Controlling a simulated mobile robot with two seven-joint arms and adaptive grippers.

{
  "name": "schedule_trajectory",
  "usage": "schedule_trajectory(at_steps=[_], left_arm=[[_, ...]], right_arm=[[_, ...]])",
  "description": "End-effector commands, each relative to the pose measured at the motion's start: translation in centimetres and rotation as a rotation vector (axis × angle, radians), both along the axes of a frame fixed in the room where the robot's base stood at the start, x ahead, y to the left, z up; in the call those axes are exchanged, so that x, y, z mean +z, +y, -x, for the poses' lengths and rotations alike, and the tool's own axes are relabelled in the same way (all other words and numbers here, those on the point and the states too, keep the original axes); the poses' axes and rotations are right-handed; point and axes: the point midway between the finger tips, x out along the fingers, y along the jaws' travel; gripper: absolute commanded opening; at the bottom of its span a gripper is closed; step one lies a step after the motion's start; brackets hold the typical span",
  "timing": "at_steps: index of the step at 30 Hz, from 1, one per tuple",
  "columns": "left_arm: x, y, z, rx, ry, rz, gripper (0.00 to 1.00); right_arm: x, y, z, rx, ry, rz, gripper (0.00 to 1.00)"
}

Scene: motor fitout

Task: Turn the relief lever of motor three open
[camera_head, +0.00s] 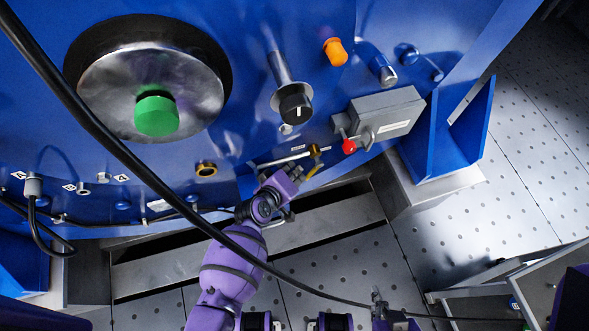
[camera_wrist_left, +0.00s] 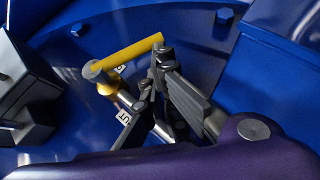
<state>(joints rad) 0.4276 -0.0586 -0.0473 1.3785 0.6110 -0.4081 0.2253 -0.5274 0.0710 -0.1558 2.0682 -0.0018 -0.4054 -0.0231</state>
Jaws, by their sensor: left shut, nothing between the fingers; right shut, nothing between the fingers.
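A yellow lever (camera_head: 313,170) sits on a small brass valve (camera_head: 314,150) at the end of a metal pipe, low on the blue motor housing. In the left wrist view the yellow lever (camera_wrist_left: 128,52) slants up to the right from the pipe fitting. My left gripper (camera_head: 298,178) is beside the lever, fingers shut and empty. In the left wrist view its fingertips (camera_wrist_left: 160,52) are close to the lever's free end; I cannot tell whether they touch. My right gripper (camera_head: 378,297) is low in the head view, small, shut and empty, away from the motor.
A grey box (camera_head: 385,116) with a red knob (camera_head: 349,146) is right of the valve. A black cable (camera_head: 130,160) crosses the view. A blue bracket (camera_head: 462,135) stands right.

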Motion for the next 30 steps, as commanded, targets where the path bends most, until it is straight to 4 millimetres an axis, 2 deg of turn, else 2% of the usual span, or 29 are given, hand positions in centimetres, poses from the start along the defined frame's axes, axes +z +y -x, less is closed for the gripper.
schedule_trajectory(at_steps=[9,30], left_arm=[[-1.1,-0.7,-0.2,-0.001,0.000,-0.001,0.00],[-1.6,-1.1,-0.3,0.000,0.000,0.000,0.00]], right_arm=[[-0.4,0.1,0.0,0.001,0.001,-0.002,0.00],[-0.5,0.2,-0.1,0.002,0.000,-0.003,0.00]])
